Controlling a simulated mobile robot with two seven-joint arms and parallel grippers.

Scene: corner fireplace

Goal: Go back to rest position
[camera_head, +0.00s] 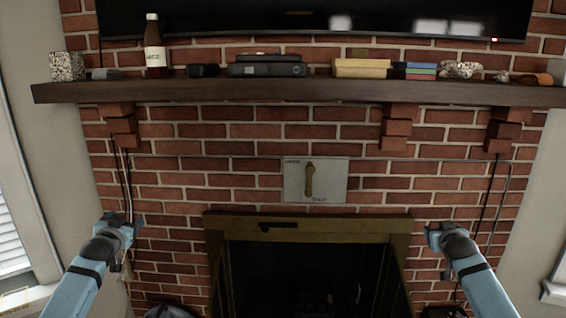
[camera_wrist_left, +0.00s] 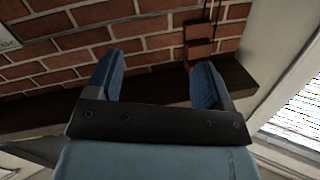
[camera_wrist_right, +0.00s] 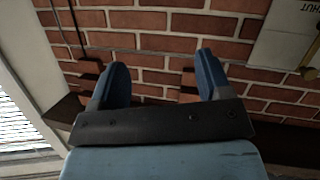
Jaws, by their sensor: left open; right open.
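My left gripper (camera_head: 128,224) is raised at the left of the head view, in front of the brick wall and below the mantel. In the left wrist view its two blue fingers (camera_wrist_left: 158,80) stand wide apart with nothing between them. My right gripper (camera_head: 436,232) is raised at the right of the head view at about the same height. In the right wrist view its fingers (camera_wrist_right: 164,85) are also apart and empty. Neither gripper appears to touch anything.
A dark wooden mantel (camera_head: 300,91) spans the wall, carrying a bottle (camera_head: 154,46), a yellow box (camera_head: 361,68), stacked books (camera_head: 413,71) and other items. A lever plate (camera_head: 297,180) hangs below it. The fireplace (camera_head: 300,275) opens between my arms. Windows flank both sides.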

